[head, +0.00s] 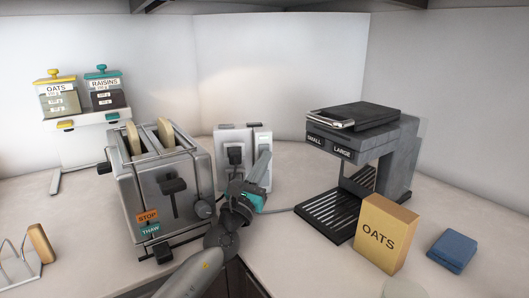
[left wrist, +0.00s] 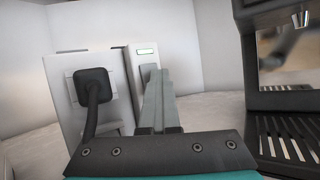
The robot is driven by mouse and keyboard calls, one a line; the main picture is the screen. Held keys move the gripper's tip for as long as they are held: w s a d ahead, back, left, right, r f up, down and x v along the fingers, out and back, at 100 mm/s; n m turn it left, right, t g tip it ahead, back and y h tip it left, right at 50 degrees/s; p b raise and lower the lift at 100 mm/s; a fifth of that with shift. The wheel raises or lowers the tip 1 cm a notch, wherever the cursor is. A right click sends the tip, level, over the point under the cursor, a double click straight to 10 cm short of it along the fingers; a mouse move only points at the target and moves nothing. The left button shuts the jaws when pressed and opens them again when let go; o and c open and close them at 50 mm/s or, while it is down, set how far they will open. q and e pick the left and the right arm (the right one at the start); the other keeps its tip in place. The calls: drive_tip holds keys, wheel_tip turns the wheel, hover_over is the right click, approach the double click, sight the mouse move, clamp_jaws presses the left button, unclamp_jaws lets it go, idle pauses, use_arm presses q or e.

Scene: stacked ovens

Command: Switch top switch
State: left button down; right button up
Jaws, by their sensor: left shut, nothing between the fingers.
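A white outlet box (head: 223,134) stands at the back of the counter, with a black plug (head: 235,154) in its front. The box also shows in the left wrist view (left wrist: 62,115), with the plug (left wrist: 91,86) and its cord. A narrow switch strip (left wrist: 132,80) runs along its right side, with a small pale rectangle (left wrist: 146,51) near its top. My left gripper (head: 263,162) is shut and empty, its fingers (left wrist: 153,85) pointing up in front of the strip. They hide the strip's lower part; I cannot tell whether they touch it. My right gripper is out of view.
A steel toaster (head: 150,195) with bread stands close left of my left arm. A coffee machine (head: 398,160) stands to the right, with an oats box (head: 384,234) and folded blue cloth (head: 452,251) before it. Jars sit on a white stand (head: 88,121) at the left.

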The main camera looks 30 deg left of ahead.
use_arm(q)
drive_tip(key=s+d+p, duration=0.1)
drive_tip(key=s+d, duration=0.1)
drive_tip(key=s+d+p, duration=0.1)
drive_tip(key=shift+s+d+r+p, duration=0.25)
drive_tip(key=shift+s+p, duration=0.1)
drive_tip(key=shift+s, duration=0.05)
idle(0.6)
